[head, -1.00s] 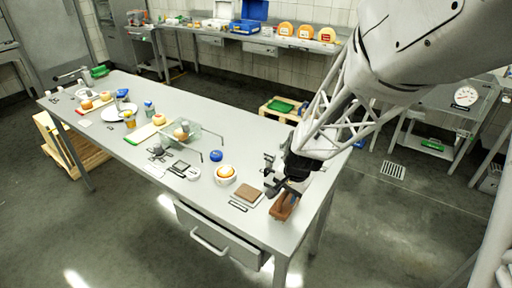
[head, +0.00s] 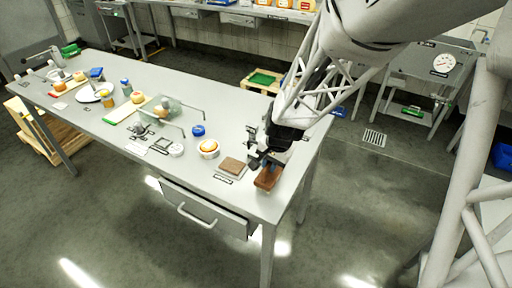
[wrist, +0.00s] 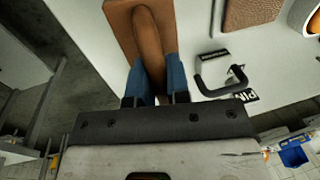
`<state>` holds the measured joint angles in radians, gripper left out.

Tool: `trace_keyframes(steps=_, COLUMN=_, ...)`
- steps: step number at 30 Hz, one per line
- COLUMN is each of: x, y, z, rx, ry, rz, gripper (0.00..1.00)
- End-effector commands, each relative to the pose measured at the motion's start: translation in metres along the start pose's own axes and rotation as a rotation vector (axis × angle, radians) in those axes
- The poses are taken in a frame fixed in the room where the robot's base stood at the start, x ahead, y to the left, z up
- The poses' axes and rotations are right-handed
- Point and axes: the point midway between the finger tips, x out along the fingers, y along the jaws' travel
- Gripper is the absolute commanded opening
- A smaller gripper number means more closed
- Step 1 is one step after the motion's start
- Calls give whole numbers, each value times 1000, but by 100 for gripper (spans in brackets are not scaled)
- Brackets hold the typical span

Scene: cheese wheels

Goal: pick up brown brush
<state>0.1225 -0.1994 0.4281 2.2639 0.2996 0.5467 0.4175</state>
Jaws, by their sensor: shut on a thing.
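The brown brush (head: 267,178) is at the near right corner of the grey table (head: 225,110). In the wrist view the brush (wrist: 142,22) shows as a brown block with a raised rounded handle. My gripper (wrist: 152,84) has its two blue fingers on either side of the handle and is shut on it. In the head view my gripper (head: 262,160) is just above the brush and hides part of it. I cannot tell whether the brush touches the tabletop.
A brown square block (head: 232,165) lies left of the brush, with a small bowl (head: 208,148) and a blue round item (head: 198,131) beyond. A dark handle (wrist: 220,82) and black labels lie beside the brush. An open drawer (head: 205,208) juts out below.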

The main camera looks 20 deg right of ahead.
Motion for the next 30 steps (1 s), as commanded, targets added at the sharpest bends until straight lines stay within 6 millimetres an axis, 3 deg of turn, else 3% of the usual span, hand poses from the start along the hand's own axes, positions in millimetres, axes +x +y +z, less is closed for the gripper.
trace_keyframes(steps=14, x=-3, y=-1, z=0, rx=0, ry=1, rz=-1, gripper=0)
trace_keyframes(steps=20, x=-15, y=-3, z=0, rx=-2, ry=2, rz=-1, gripper=0)
trace_keyframes(steps=25, x=-36, y=-7, z=0, rx=-1, ry=2, rz=-2, gripper=0)
trace_keyframes(steps=30, x=-40, y=6, z=16, rx=0, ry=1, rz=-1, gripper=0)
